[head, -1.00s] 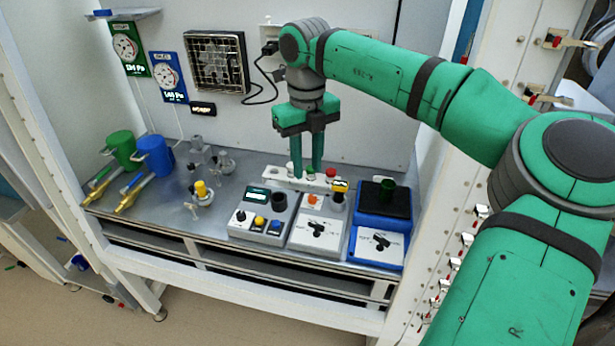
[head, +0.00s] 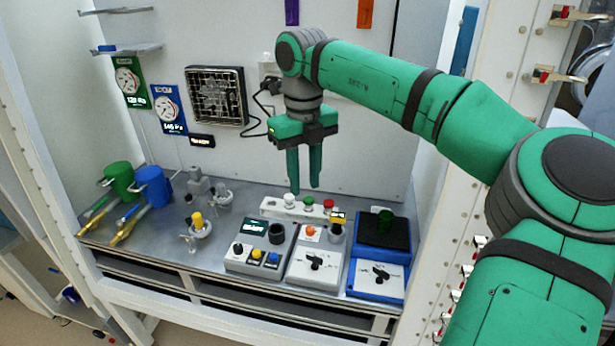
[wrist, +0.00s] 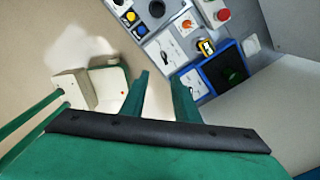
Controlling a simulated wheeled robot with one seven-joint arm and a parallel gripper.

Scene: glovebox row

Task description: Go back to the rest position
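My gripper (head: 304,188) hangs pointing down above the back of the grey bench (head: 160,235), in front of the white back wall. Its two green fingers are apart with nothing between them. In the wrist view the gripper (wrist: 158,80) also shows open and empty. The white strip with several round buttons (head: 300,208) lies below the fingertips, and the fingers look clear of it. No marker for the rest position shows in either view.
A grey box with knobs (head: 260,246), a white dial box (head: 316,266) and a blue box (head: 378,252) stand at the bench front. Green (head: 120,180) and blue (head: 153,186) cylinders stand at the left. A fan grille (head: 215,95) is on the wall.

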